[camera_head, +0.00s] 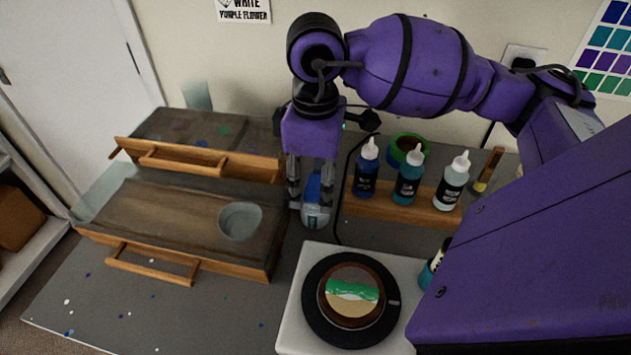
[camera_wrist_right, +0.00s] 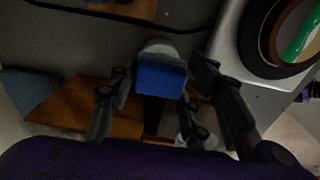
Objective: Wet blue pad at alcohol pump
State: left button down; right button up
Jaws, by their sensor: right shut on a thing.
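My right gripper (camera_head: 311,198) points straight down behind the white turntable base, at the right end of the wooden tray. It is shut on the blue pad (camera_head: 313,186), which shows between its fingers. The pad also shows as a blue block in the right wrist view (camera_wrist_right: 160,80). The alcohol pump (camera_head: 316,217), a pale, rounded, clear-looking thing, is directly at the pad's lower end. In the right wrist view its pale top (camera_wrist_right: 160,47) shows just past the pad's edge. They look very close; I cannot tell if they touch. My left gripper is not in view.
A wooden tray (camera_head: 160,217) with a clear cup (camera_head: 240,221) stands left. Several dropper bottles, one blue (camera_head: 366,172), stand right of the gripper. The white base (camera_head: 292,325) carries a black turntable (camera_head: 318,325) in front. A dark cable runs beside the gripper.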

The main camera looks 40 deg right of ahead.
aim_at(316, 183)
jog(key=shift+r, duration=0.6)
jog(key=shift+r+p, duration=0.65)
jog(key=shift+r, duration=1.45)
jog(key=shift+r+p, duration=0.4)
jog(key=shift+r, duration=0.35)
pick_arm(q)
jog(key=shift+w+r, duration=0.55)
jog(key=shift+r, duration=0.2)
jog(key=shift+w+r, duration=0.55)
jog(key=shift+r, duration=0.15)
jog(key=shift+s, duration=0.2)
